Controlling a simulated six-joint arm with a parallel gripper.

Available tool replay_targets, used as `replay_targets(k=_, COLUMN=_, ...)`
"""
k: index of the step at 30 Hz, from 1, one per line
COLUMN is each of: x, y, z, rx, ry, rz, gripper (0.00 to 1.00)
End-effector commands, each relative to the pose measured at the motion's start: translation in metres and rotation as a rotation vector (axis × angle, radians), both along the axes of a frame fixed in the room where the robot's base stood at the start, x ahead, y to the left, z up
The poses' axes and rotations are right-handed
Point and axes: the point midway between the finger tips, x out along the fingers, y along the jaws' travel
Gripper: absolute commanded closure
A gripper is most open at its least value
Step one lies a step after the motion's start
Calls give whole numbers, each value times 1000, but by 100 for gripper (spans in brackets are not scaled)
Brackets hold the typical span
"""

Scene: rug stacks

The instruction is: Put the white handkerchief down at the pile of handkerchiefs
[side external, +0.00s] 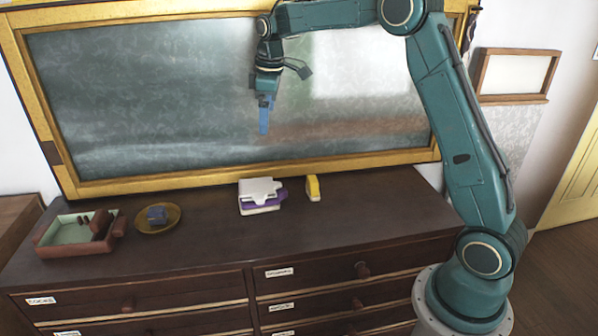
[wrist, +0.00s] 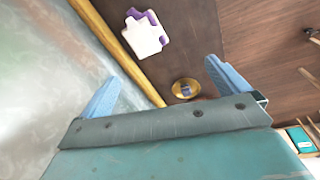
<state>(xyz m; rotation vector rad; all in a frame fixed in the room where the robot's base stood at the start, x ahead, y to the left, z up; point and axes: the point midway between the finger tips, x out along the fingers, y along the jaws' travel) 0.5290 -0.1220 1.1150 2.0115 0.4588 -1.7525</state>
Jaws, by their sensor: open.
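The pile of handkerchiefs (side external: 262,207) sits on the dark dresser top, with a purple layer and a pale layer low in it. The white handkerchief (side external: 258,187) lies on top of the pile, and purple shows out past its right side. The white handkerchief also shows at the top of the wrist view (wrist: 146,36), with purple at its edges. My gripper (side external: 264,131) is high above the dresser, over the pile and well apart from it. In the wrist view my gripper (wrist: 162,72) has its two blue fingers spread wide with nothing between them.
A yellow and white item (side external: 313,188) stands right of the pile. A brass dish (side external: 172,222) with a blue block (side external: 156,214) and a reddish tray (side external: 47,247) with brown pieces are at the left. A gold-framed board (side external: 160,178) rises behind. The dresser's front middle (side external: 215,245) is clear.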

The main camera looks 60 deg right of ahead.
Motion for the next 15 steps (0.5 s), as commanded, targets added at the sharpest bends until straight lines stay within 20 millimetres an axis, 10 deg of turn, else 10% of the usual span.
replay_targets(k=15, x=-115, y=61, z=72, rx=31, ry=-126, rz=-179, gripper=0)
